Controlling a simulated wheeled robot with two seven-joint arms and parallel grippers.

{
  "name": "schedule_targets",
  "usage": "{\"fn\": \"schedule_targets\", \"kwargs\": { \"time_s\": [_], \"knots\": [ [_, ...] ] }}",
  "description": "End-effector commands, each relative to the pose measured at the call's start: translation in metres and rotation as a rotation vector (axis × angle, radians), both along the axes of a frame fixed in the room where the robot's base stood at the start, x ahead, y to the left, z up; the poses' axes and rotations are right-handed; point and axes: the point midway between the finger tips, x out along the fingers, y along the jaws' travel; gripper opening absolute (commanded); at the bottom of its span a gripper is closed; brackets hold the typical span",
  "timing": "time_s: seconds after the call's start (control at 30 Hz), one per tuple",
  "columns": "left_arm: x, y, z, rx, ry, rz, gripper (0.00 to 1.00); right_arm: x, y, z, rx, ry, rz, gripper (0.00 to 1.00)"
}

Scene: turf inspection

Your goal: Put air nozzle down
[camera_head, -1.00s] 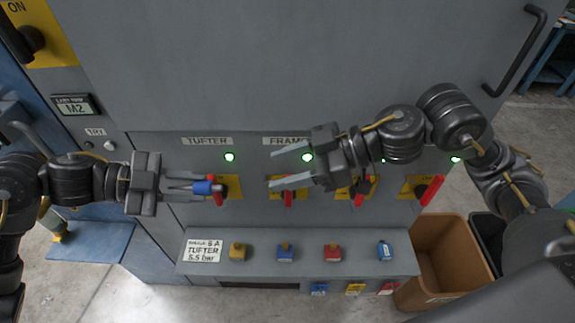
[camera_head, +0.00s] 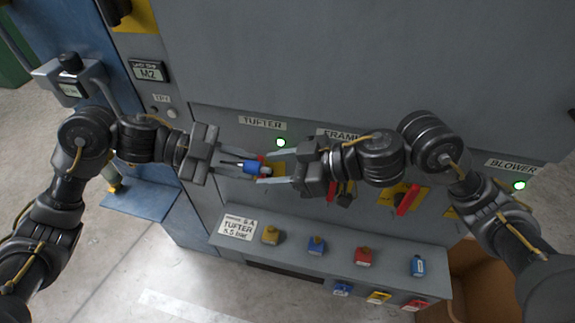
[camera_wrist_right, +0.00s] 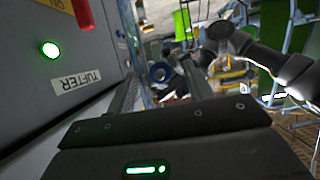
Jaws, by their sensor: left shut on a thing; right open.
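The blue piece that I take to be the air nozzle (camera_head: 255,169) has a dark thin end and is held in front of the grey machine panel. My left gripper (camera_head: 243,165) is shut on it from the left. My right gripper (camera_head: 262,168) comes from the right, open, with its fingertips near the blue end; contact cannot be told. In the right wrist view a round blue end (camera_wrist_right: 160,72), probably the nozzle, shows between the open fingers. The left gripper's jaws partly hide the nozzle.
A grey ledge (camera_head: 290,258) below holds a yellow block (camera_head: 270,236), a blue block (camera_head: 316,246), a red block (camera_head: 363,257) and a small blue can (camera_head: 417,266). Red-handled switches (camera_head: 409,199) stick out of the panel. A brown bin (camera_head: 485,285) stands at lower right.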

Motion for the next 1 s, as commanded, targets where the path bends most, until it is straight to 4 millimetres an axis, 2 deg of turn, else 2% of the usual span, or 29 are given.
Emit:
{"fn": "schedule_targets", "kwargs": {
  "time_s": [0.23, 0.6, 0.63, 0.8, 1.0],
  "knots": [
    [0.0, 0.0, 0.0001, 0.0, 0.0, 0.0, 0.04, 0.0001, 0.0004, -0.0002, 0.0, 0.0, 0.0, 0.5],
    [0.0001, -0.0002, 0.0001, 0.0, 0.0, 0.0, 0.04, 0.0, 0.0001, -0.0001, 0.0, 0.001, 0.0, 0.03],
    [0.0001, -0.0002, 0.0002, 0.0, 0.0, 0.0, 0.3, 0.0, 0.0002, 0.0001, 0.001, 0.0, 0.0, 0.03],
    [0.0001, -0.0002, 0.0002, 0.0, 0.0, 0.0, 0.52, 0.0001, 0.0, 0.0001, 0.001, -0.001, -0.001, 0.02],
    [0.0, -0.0001, 0.0001, 0.0, 0.0, 0.0, 0.52, 0.0001, 0.0, 0.0001, 0.001, -0.001, -0.001, 0.02]
  ]
}}
